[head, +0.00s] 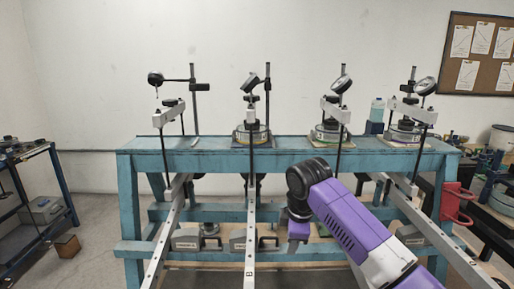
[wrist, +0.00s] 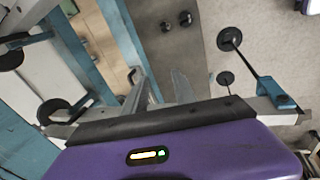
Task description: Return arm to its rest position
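My purple arm (head: 345,220) reaches in from the lower right of the head view. It bends at a black joint in front of the blue frame (head: 220,160), and a purple end part hangs below that joint. The fingertips cannot be made out there. In the wrist view my gripper (wrist: 161,88) shows two grey fingers standing apart with nothing seen between them. It is open and empty. Long metal levers (head: 249,225) run from the frame toward me, one left of my arm's end and others on both sides.
Dial gauges (head: 156,79) on stands and round weights top the frame. Grey block weights (head: 186,239) sit on its lower shelf. A red holder (head: 453,202) hangs at the right end. A dark cart (head: 35,190) stands left, and a bench (head: 490,215) stands right.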

